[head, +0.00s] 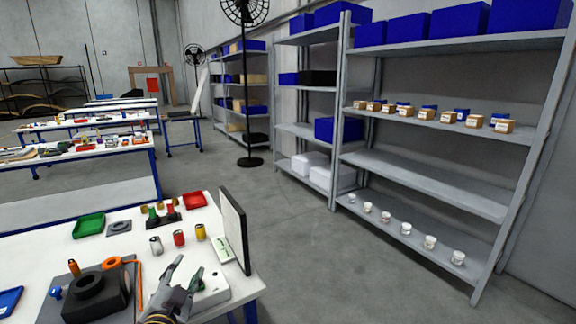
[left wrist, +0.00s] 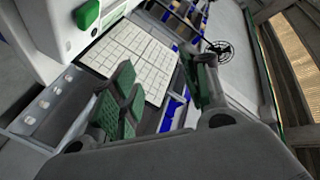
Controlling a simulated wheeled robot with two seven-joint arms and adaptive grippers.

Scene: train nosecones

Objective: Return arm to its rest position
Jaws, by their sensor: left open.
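My left gripper (head: 187,268) is at the bottom of the head view, above the right part of the white worktable (head: 50,243). Its fingers are spread, with nothing visible between them. In the left wrist view my left gripper (left wrist: 165,88) shows two green-padded fingers standing apart. A white panel with a grid pattern (left wrist: 128,58) lies beyond them, out of their hold. My right gripper is not in view.
A white box (head: 212,290) sits by my left gripper, partly covered by it. An upright dark-edged panel (head: 235,230) stands at the table's right edge. Small cylinders (head: 178,239), a green tray (head: 88,225) and a black block (head: 97,290) are nearby. Shelves (head: 430,180) stand right, beyond clear floor.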

